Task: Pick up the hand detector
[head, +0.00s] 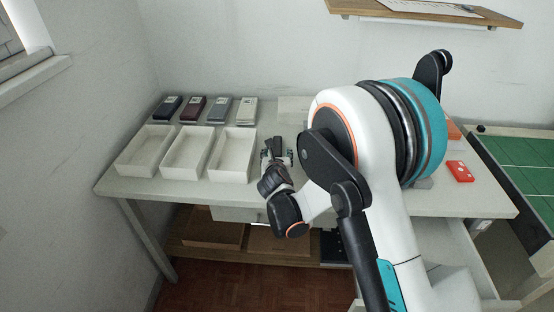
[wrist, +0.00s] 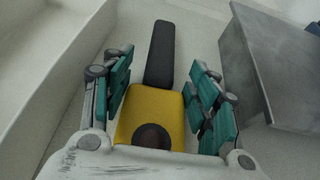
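The hand detector (wrist: 152,104), with a yellow body, a dark round spot and a black handle, lies on the light table top in the wrist view. My gripper (wrist: 163,92) is open. Its two teal-padded fingers stand on either side of the yellow body, with a gap visible on both sides. The black handle points away from the palm, between and beyond the fingers. In the head view my gripper (head: 277,155) is low over the table, right of the white trays. I cannot make out the detector there behind my gripper.
Three white open trays (head: 232,156) stand left of my gripper. Several small boxes (head: 218,110) line the back. A grey block (wrist: 268,75) is close to the right finger in the wrist view. A red object (head: 460,171) lies at the right. A wall shelf (head: 430,12) hangs above.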

